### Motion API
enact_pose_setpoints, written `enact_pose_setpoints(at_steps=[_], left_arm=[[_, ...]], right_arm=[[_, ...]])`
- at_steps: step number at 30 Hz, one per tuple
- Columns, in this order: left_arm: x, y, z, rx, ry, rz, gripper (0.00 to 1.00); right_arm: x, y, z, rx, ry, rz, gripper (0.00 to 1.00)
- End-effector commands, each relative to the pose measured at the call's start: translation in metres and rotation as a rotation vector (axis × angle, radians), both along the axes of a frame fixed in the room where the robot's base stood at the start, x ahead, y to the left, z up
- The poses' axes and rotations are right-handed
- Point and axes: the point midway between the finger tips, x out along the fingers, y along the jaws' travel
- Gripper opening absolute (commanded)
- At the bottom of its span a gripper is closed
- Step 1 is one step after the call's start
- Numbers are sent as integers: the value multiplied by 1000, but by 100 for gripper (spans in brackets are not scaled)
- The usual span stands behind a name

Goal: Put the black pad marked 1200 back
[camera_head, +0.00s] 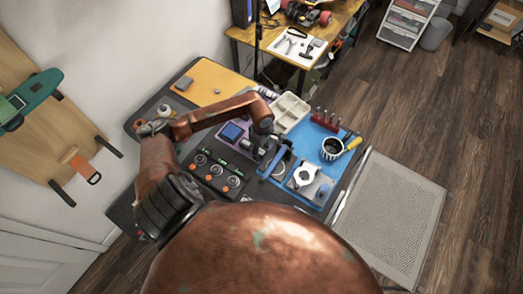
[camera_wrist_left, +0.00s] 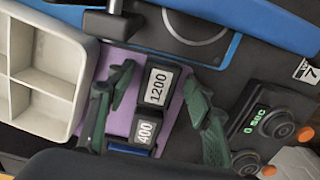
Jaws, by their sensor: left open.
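The black pad marked 1200 (camera_wrist_left: 158,88) shows in the left wrist view, its white label facing up, over a purple tray (camera_wrist_left: 117,122). A second black block marked 400 (camera_wrist_left: 144,131) is right beside it, with a blue piece (camera_wrist_left: 127,150) beyond that. My left gripper (camera_wrist_left: 160,75) is open, its green fingers on either side of the 1200 pad. I cannot tell whether they touch it. In the head view my left gripper (camera_head: 264,150) is over the purple tray's right part and hides the pads. My right gripper is not in view.
A white compartment tray (camera_head: 290,112) stands beside the purple tray. A black unit with dials (camera_head: 215,174) stands on the near side.

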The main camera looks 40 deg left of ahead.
Motion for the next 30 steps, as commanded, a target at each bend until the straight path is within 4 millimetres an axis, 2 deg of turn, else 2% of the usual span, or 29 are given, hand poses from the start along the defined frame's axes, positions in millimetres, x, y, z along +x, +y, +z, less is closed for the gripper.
enact_pose_setpoints(at_steps=[6, 10, 22, 27, 30], left_arm=[[0, 0, 2, 0, 0, 0, 47], [1, 1, 13, 1, -4, -1, 47], [1, 1, 93, 2, -4, -2, 47], [1, 1, 115, 2, -2, 0, 47], [0, 0, 121, 0, -1, -1, 47]], right_arm=[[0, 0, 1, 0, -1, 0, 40], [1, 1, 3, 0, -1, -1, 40], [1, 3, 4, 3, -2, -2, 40], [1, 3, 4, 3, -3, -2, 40], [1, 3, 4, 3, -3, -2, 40]])
